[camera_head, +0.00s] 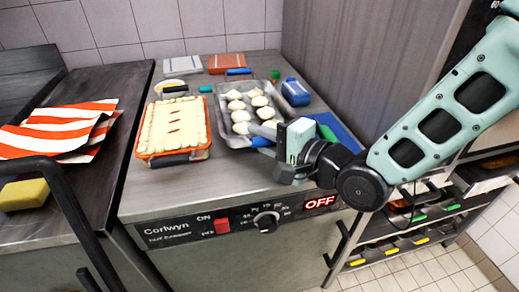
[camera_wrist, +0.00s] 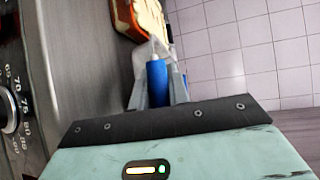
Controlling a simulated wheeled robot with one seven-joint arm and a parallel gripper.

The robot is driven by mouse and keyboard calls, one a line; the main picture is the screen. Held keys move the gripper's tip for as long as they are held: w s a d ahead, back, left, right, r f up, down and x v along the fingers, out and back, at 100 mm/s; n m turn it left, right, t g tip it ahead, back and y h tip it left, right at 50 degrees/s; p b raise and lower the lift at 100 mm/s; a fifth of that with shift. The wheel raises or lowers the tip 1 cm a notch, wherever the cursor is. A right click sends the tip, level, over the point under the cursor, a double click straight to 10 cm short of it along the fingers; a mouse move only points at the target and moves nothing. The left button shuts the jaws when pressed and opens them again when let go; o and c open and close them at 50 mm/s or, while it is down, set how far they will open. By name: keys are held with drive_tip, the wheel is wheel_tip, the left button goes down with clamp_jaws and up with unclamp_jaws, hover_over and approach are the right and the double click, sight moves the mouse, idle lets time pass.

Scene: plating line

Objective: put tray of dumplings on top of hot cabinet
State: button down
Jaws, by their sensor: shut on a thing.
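The tray of dumplings (camera_head: 232,141) is a grey metal tray with several white dumplings and blue handles. In the head view it is over the top of the hot cabinet (camera_head: 185,190), right of the orange dish. I cannot tell whether its base fully touches the top. My gripper (camera_head: 272,134) is shut on the tray's near blue handle (camera_head: 262,142), at its front edge. In the wrist view the blue handle (camera_wrist: 157,82) stands between the grey fingers. The dumplings are hidden there.
An orange dish with a pale crust (camera_head: 173,158) sits close left of the tray. A blue bottle (camera_head: 295,92) stands close right, by the side panel. A bowl (camera_head: 171,86) and boxes (camera_head: 227,63) lie behind. The cabinet's front strip is clear. A striped cloth (camera_head: 60,130) is far left.

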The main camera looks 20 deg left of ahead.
drive_tip(key=shift+f, duration=1.85)
drive_tip(key=c, duration=1.3)
unclamp_jaws()
drive_tip(key=shift+f, duration=0.1)
drive_tip(key=shift+c, duration=0.2)
drive_tip(key=shift+s+d, duration=0.1)
drive_tip(key=shift+d, duration=0.05)
drive_tip(key=p+v, duration=0.5)
drive_tip(key=v, duration=0.7)
